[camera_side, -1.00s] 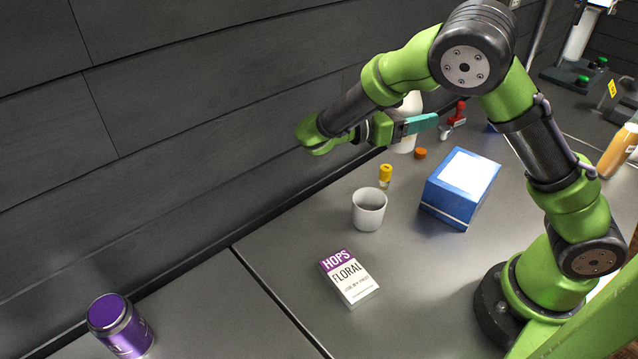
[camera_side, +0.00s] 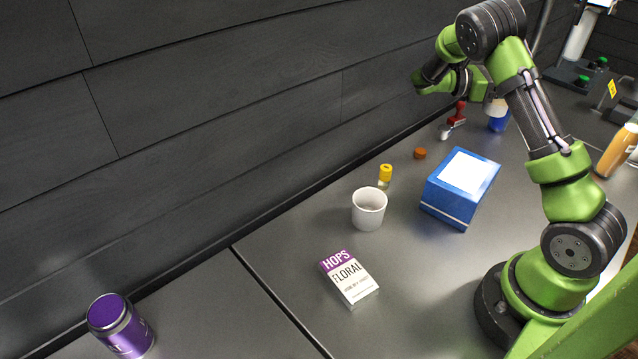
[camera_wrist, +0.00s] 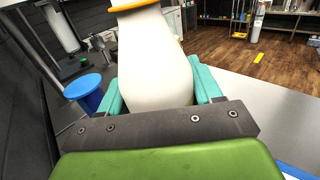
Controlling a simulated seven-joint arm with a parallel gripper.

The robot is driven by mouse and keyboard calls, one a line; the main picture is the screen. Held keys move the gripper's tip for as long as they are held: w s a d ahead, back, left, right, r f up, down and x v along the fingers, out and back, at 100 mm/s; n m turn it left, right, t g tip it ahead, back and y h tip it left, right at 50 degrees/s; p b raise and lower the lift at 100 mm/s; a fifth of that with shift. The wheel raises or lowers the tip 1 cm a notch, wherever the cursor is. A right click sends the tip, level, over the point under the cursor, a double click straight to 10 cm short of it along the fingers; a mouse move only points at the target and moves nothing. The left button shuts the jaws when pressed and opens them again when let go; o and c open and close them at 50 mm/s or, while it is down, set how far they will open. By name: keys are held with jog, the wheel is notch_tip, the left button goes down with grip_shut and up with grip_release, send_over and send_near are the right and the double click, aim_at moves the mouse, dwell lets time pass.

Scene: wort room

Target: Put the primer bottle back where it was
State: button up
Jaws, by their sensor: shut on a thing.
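The primer bottle, a white round-shouldered bottle (camera_wrist: 158,62) with an orange ring at its neck, stands between the teal fingers of my gripper (camera_wrist: 157,84) in the wrist view. The fingers are shut on its sides. In the side view my upper arm hides the fingers and most of the bottle; a small white part shows just below my wrist, by a blue container (camera_side: 499,123). I cannot tell the bottle's height above the bench. A blue round top (camera_wrist: 83,86) is left of the bottle in the wrist view.
An orange cap (camera_side: 420,153), a red-handled tool (camera_side: 457,114) and a yellow-capped vial (camera_side: 385,176) lie near the wall.

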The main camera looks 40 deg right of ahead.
aim_at(490, 114)
jog(key=shift+s+d+f, duration=0.15)
jog(key=shift+d+f, duration=0.05)
jog(key=shift+f, duration=0.15)
notch_tip(490, 114, down, 14)
jog(key=shift+f, duration=0.15)
dwell(0.4)
jog(key=shift+f, duration=0.2)
jog(key=o, duration=1.2)
jog(key=shift+r, duration=0.2)
jog(key=shift+w+a+r, duration=0.25)
jog(key=shift+w+a, duration=0.35)
jog(key=shift+w+a+r, duration=0.2)
jog(key=shift+w+a, duration=0.4)
notch_tip(490, 114, up, 6)
jog(key=shift+s+r, duration=0.1)
jog(key=shift+s, duration=0.05)
